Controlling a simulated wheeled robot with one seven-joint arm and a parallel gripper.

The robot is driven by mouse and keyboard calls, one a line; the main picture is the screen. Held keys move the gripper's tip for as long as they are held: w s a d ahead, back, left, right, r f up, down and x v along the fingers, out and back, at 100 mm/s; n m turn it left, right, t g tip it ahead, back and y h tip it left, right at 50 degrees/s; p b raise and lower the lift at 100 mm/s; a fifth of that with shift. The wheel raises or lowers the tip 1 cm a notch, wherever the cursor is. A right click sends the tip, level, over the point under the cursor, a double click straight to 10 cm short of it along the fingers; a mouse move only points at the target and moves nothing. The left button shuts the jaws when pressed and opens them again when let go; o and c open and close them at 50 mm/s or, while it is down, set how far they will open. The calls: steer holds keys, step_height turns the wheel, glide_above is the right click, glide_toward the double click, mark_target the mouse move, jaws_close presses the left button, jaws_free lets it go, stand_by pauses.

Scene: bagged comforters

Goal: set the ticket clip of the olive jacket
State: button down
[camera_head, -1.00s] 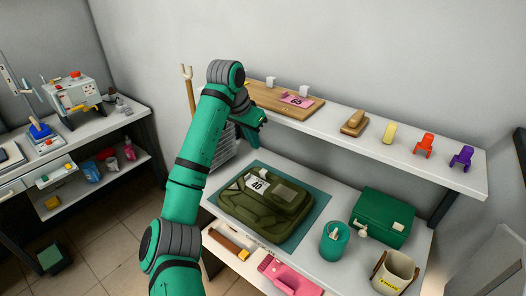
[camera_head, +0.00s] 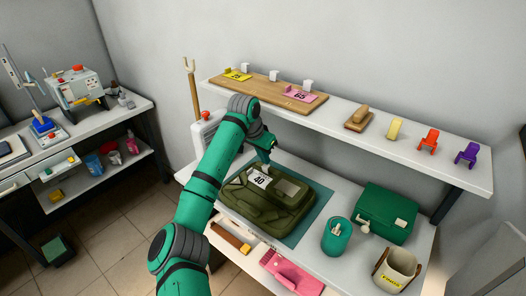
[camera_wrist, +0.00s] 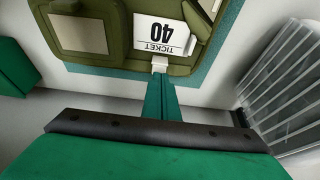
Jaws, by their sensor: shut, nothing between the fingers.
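The olive jacket (camera_head: 268,208) lies folded flat on a teal mat (camera_head: 318,222) on the worktop. It also shows at the top of the wrist view (camera_wrist: 118,50). A white ticket (camera_head: 259,179) marked 40 lies on it, and in the wrist view the ticket (camera_wrist: 158,34) reads upside down. A small white clip (camera_wrist: 160,64) sits at the ticket's edge, by the jacket's border. My gripper (camera_head: 269,158) is shut and empty above the jacket's back edge. In the wrist view its fingertips (camera_wrist: 160,76) are right at the clip; I cannot tell whether they touch it.
A shelf (camera_head: 345,130) overhangs the back, with a wooden board (camera_head: 290,97), tickets, white blocks, a brush (camera_head: 359,118) and coloured clamps (camera_head: 428,139).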

steer(key=shift+w+f, duration=0.1)
steer(key=shift+f, duration=0.15)
